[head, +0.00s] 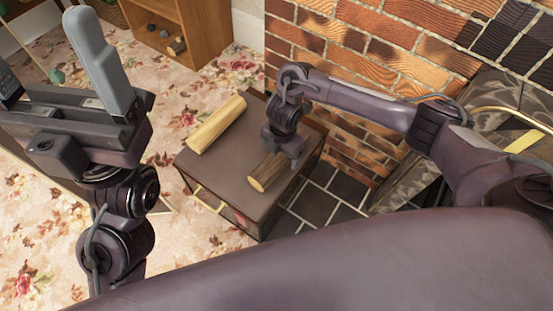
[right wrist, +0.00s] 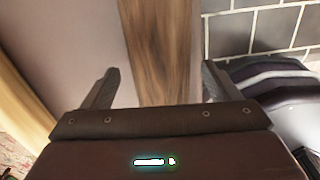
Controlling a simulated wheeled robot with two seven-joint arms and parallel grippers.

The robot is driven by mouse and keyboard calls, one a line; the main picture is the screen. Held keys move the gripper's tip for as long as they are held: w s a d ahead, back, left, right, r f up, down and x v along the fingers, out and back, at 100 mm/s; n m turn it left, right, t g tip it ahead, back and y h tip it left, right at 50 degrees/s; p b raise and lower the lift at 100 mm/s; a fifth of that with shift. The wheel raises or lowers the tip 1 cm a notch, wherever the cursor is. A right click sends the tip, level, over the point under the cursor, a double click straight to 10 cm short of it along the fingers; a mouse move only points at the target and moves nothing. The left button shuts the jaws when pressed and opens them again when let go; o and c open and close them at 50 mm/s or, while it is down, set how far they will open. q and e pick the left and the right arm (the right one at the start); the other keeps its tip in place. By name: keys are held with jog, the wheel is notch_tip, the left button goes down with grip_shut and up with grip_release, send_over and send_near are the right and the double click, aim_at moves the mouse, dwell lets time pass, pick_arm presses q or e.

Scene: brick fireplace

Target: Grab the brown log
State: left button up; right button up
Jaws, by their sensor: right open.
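The brown log (head: 266,174) lies on top of a dark chest (head: 221,168), near its right side. My right gripper (head: 284,150) is above the log's far part and hides some of it. In the right wrist view the log (right wrist: 160,45) runs between the two spread fingers of the right gripper (right wrist: 160,86), with a gap on each side. The right gripper is open and holds nothing. My left gripper (head: 52,88) is raised at the upper left, close to the camera, with its fingers wide apart and empty.
A pale yellow log (head: 216,124) lies on the chest's left part. The brick fireplace wall (head: 350,60) rises close behind my right arm. Dark floor tiles (head: 325,200) lie right of the chest. A wooden shelf (head: 208,30) stands at the back on flowered carpet.

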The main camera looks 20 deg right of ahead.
notch_tip(320, 180, down, 2)
jog(key=shift+w+f, duration=0.1)
jog(key=c, duration=1.2)
jog(key=shift+r, duration=0.2)
jog(key=shift+c, duration=0.5)
jog(key=shift+r, duration=0.1)
